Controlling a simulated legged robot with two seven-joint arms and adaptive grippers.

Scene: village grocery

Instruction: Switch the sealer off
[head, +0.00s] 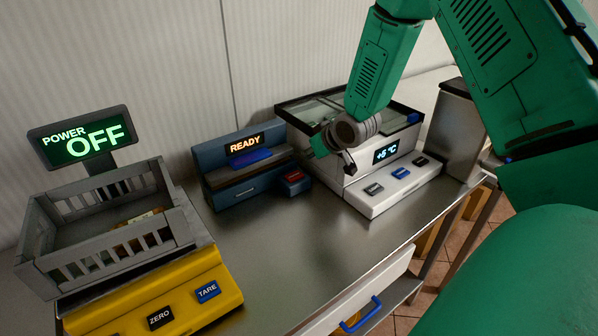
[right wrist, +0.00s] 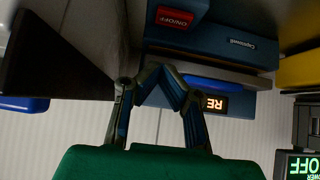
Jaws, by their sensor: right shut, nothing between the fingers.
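The sealer (head: 245,165) is a blue machine in the middle of the counter, with a lit READY display (head: 244,144). Its red button (head: 294,176) is on a small block at its front right. In the right wrist view the red button (right wrist: 174,17) reads ON/OFF, and part of the READY display (right wrist: 214,103) shows upside down. My right gripper (head: 349,169) is shut and empty, to the right of the red button and in front of the white chiller. Its closed fingers (right wrist: 162,72) show apart from the button in the right wrist view. My left gripper is not in view.
The white chiller (head: 378,194) stands right of the sealer, with a +5 °C display and several buttons. A yellow scale (head: 205,268) with a grey crate (head: 150,238) and a POWER OFF sign (head: 82,137) stands left. The steel counter (head: 290,265) is clear in front.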

